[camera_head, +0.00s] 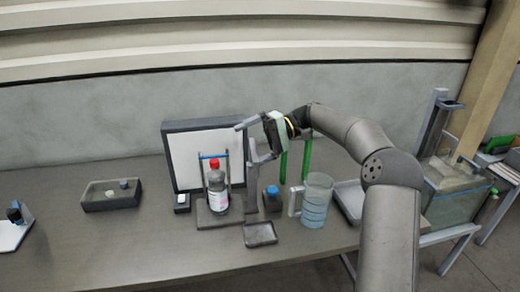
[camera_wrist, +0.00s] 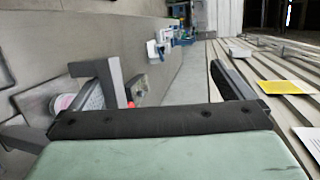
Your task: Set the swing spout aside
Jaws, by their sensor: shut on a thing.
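The swing spout, seemingly the short grey arm (camera_head: 247,122), sticks out to the left at the top of a grey upright (camera_head: 251,160). My gripper (camera_head: 262,130) is at the spout's right end, high above the table, and is shut on it. The actual contact is hidden by the pale green gripper body. In the wrist view, a grey angled piece (camera_wrist: 112,88) lies by the left finger, and the dark right finger stands apart. Below and left of the spout, a red-capped bottle (camera_head: 217,190) stands upright on a grey base.
A white panel with a dark frame (camera_head: 185,160) stands behind the bottle. A blue-capped container (camera_head: 272,199), clear jug (camera_head: 316,204) and small tray (camera_head: 260,234) are close below. Two green posts (camera_head: 283,166) are near my gripper. A shallow bin (camera_head: 111,195) sits left; open table lies in front.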

